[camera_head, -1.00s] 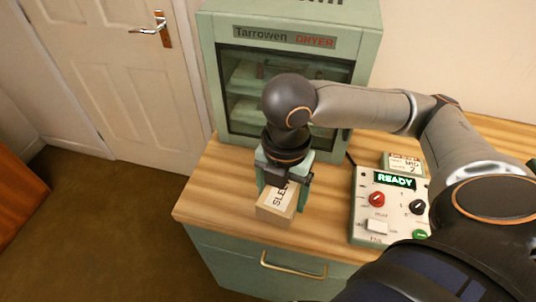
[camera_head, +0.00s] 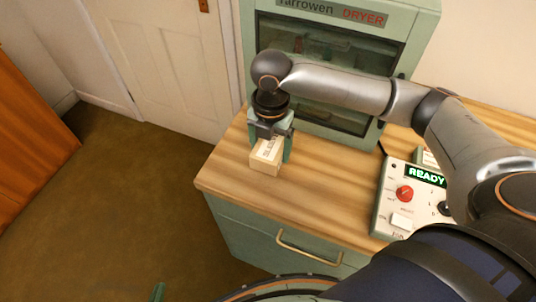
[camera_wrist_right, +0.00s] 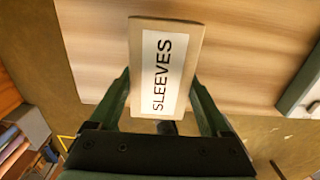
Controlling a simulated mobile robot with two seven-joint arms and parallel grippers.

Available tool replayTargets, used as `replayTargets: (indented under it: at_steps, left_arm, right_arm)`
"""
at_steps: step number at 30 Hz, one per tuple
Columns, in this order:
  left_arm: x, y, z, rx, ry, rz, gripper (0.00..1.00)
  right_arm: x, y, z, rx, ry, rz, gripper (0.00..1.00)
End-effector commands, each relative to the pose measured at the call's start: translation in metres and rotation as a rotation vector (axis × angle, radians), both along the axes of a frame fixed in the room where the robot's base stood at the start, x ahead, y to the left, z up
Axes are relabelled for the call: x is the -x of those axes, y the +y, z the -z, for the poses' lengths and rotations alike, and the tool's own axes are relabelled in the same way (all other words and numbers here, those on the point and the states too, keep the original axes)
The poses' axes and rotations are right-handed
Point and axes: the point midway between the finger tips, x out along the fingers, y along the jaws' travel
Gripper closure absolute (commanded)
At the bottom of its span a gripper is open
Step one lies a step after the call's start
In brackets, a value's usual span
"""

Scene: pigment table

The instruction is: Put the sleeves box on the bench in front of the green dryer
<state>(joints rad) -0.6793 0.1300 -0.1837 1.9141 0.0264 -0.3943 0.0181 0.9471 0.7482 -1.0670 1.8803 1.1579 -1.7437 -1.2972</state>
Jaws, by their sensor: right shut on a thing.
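The sleeves box (camera_head: 265,168) is a small pale box with a white label; the label reads SLEEVES in the right wrist view (camera_wrist_right: 144,70). My right gripper (camera_head: 271,150) points down and is shut on the box, a green finger on either side (camera_wrist_right: 160,98). The box is at the bench (camera_head: 300,205), in front of the green dryer (camera_head: 426,45); I cannot tell whether it touches the wood. A green tip, seemingly of my left gripper (camera_head: 158,292), shows at the bottom edge; most of it is out of frame.
A control panel (camera_head: 393,215) with a READY display and red knob stands on the bench to the right of the box. The bench has a drawer handle (camera_head: 308,248) in front. Bare wood lies between box and panel. A door (camera_head: 165,70) is at the left.

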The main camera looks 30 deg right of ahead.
Motion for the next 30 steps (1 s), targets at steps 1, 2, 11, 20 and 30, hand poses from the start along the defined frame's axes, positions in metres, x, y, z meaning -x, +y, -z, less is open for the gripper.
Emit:
replayTargets:
  at_steps: [1,2,11,20,30]
  left_arm:
    - [0.000,0.000,0.000,0.000,0.000,0.000,1.00]
    - [0.000,0.000,0.001,0.000,0.000,0.000,1.00]
    - [0.000,0.000,0.000,-0.001,0.001,0.001,1.00]
    - [0.000,0.000,0.000,-0.001,0.001,0.001,1.00]
    - [0.000,0.000,-0.001,-0.001,0.000,0.001,1.00]
  right_arm:
    - [-0.003,0.001,0.003,-0.001,0.001,0.000,0.82]
    - [-0.004,0.001,0.004,-0.001,0.001,0.000,0.82]
    - [-0.009,0.001,0.035,0.002,0.004,0.001,0.82]
    - [-0.010,0.002,0.043,0.001,-0.001,-0.001,0.82]
    - [-0.010,0.002,0.045,0.000,0.000,-0.001,0.00]
